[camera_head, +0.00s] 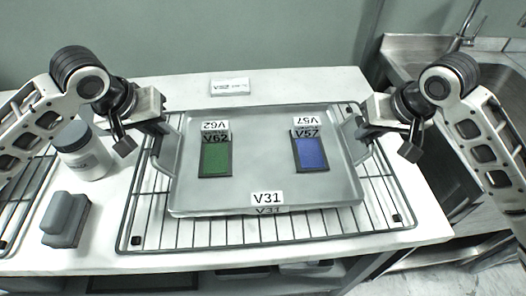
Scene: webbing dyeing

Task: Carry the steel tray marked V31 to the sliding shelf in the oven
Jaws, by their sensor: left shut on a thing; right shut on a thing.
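The steel tray marked V31 (263,180) is in the middle of the head view, above a wire rack (150,222) on the white table. Its V31 label is on the near rim. On it lie a green swatch in a dark frame marked V62 (215,157) and a blue swatch in a dark frame marked V57 (310,155). My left gripper (160,128) is shut on the tray's left handle. My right gripper (368,132) is shut on its right handle. The tray looks level; I cannot tell whether it touches the rack. The oven is not in view.
A grey-lidded jar (82,152) and a grey block-shaped object (66,220) stand left of the rack. A small label card (230,86) lies behind the tray. A steel sink (480,110) is at the right. Another wire rack (22,185) shows at the left edge.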

